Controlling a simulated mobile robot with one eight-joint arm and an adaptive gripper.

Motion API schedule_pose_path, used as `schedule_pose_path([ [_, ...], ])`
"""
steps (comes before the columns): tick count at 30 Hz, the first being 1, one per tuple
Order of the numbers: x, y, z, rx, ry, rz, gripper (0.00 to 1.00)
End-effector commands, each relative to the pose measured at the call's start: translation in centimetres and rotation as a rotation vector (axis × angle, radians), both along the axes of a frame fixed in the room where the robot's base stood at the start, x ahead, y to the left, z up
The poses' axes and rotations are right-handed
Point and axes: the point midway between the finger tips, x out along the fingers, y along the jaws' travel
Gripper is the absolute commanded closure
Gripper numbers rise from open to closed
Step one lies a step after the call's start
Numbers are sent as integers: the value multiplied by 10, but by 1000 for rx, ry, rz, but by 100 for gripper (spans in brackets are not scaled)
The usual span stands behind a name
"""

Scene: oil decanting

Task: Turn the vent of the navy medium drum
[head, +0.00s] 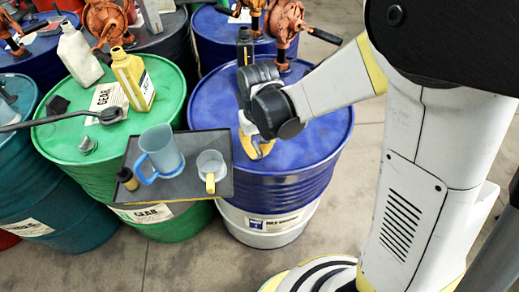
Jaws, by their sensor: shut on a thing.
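The navy drum (325,135) stands upright in the middle of the head view, with a white lower band and a label on its front. My gripper (257,151) reaches down to its top, toward the left of the lid. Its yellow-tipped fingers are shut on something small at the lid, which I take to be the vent. The fingers and wrist hide the vent, so its turn angle cannot be seen.
A grey tray (196,189) sticks out in front of the drums, holding a blue jug (160,152) and a clear cup (211,165). The green drum (168,92) at left carries bottles. A pump (284,24) and dark bottle (244,47) stand behind my gripper.

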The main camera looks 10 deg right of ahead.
Motion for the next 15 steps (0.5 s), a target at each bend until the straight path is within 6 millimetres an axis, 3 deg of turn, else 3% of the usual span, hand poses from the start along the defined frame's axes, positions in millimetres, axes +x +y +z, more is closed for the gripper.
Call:
schedule_pose_path([
  [15, -1, 5, -1, 0, 1, -437, 100],
])
